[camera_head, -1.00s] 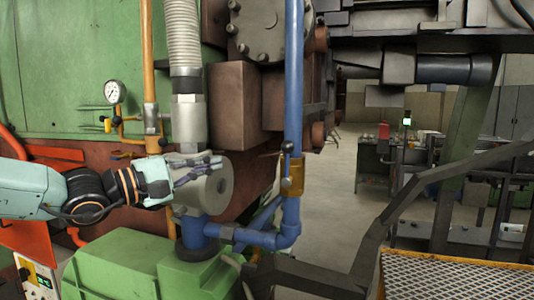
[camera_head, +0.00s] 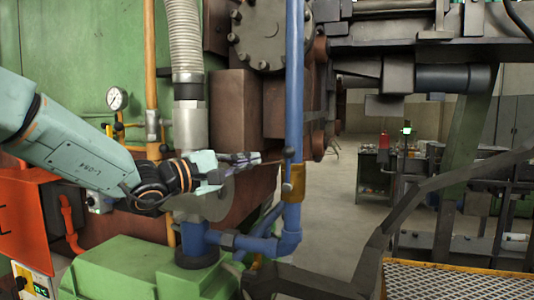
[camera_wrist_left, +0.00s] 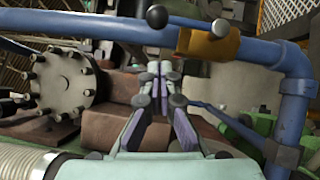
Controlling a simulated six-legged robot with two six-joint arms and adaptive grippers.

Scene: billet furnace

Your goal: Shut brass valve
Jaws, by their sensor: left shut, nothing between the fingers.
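The brass valve (camera_head: 293,182) sits on a vertical blue pipe (camera_head: 293,80) right of centre in the head view. A dark knob (camera_head: 289,152) shows just above it. In the wrist view the brass body (camera_wrist_left: 209,42) lies across a blue pipe, with a dark round knob (camera_wrist_left: 157,16) to its left. My left gripper (camera_head: 257,159) reaches in from the left and is shut and empty. Its fingertips are left of the valve and a little higher in the head view. In the wrist view the closed fingertips (camera_wrist_left: 159,70) are below the knob, apart from it. My right gripper is not in view.
A pressure gauge (camera_head: 117,98) and an orange pipe (camera_head: 151,70) stand at left. A ribbed hose (camera_head: 184,40) and brown furnace blocks (camera_head: 233,120) are behind my arm. A green housing (camera_head: 125,268) lies below. Open floor (camera_head: 338,210) shows right of the blue pipe.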

